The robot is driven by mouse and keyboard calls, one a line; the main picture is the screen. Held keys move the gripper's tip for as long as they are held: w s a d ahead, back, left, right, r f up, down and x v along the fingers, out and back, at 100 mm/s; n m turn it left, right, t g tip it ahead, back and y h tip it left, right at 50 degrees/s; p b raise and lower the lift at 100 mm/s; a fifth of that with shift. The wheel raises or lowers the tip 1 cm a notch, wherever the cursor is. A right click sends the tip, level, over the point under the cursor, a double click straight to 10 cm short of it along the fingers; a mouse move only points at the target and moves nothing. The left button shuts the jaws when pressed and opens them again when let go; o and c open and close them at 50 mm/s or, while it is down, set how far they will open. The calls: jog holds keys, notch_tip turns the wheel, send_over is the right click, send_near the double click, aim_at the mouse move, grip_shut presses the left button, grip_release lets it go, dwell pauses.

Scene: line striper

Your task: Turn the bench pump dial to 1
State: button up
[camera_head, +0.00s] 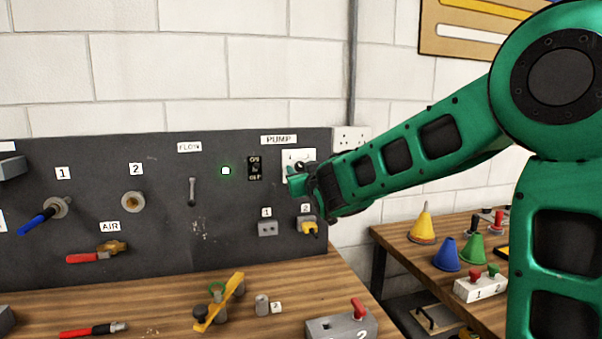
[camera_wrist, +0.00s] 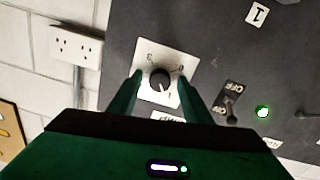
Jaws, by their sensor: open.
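The pump dial is a round black knob (camera_wrist: 160,79) with a white pointer mark, on a white numbered plate (camera_wrist: 144,55) in the wrist view. The pointer mark is towards the plate's lower right, near what looks like a 1; the small figures are hard to read. In the head view the plate (camera_head: 292,156) sits under the PUMP label (camera_head: 278,139), and my gripper partly covers it. My gripper (camera_head: 298,180) is open in front of the panel. In the wrist view its fingers (camera_wrist: 160,76) stand on either side of the knob, and I cannot tell whether they touch it.
An ON/OFF switch (camera_head: 254,168) and a lit green lamp (camera_head: 226,170) are left of the dial. Sockets, one with a yellow plug (camera_head: 308,227), lie below. A wall outlet (camera_wrist: 76,45) is beside the panel. The wooden bench (camera_head: 160,300) holds several tools.

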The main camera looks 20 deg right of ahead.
jog(key=c, duration=1.1)
jog(key=shift+o, duration=0.2)
jog(key=shift+n, duration=0.8)
jog(key=o, duration=1.1)
jog(key=shift+c, duration=0.2)
jog(key=s, duration=1)
jog(key=shift+s+a, duration=0.15)
jog(key=shift+s, duration=0.2)
jog(key=shift+f, duration=0.15)
